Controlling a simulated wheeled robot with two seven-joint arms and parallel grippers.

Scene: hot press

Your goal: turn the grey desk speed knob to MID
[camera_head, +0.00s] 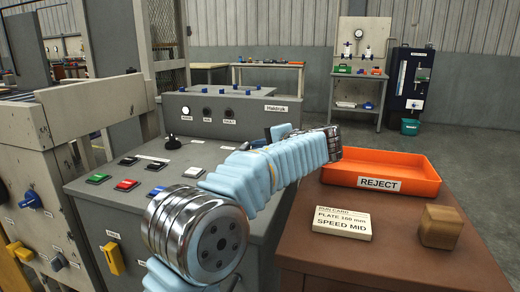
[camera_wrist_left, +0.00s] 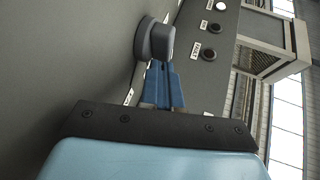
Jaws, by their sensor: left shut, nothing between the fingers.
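The grey desk speed knob (camera_wrist_left: 157,40) stands out from the grey panel in the left wrist view. Its marker and scale cannot be read. My left gripper (camera_wrist_left: 161,67) is shut, with its blue fingers together and empty. Their tips are right by the knob's near side; I cannot tell whether they touch it. In the head view my left arm covers the right part of the grey desk (camera_head: 110,195) and hides the knob. The run card (camera_head: 342,223) on the brown table reads "PLATE 160 mm, SPEED MID". My right gripper is not in view.
Coloured buttons, including a red one (camera_head: 127,185), and a black joystick (camera_head: 172,141) sit on the desk. An orange REJECT tray (camera_head: 415,168) and a wooden block (camera_head: 440,227) are on the brown table (camera_head: 400,262) to the right.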

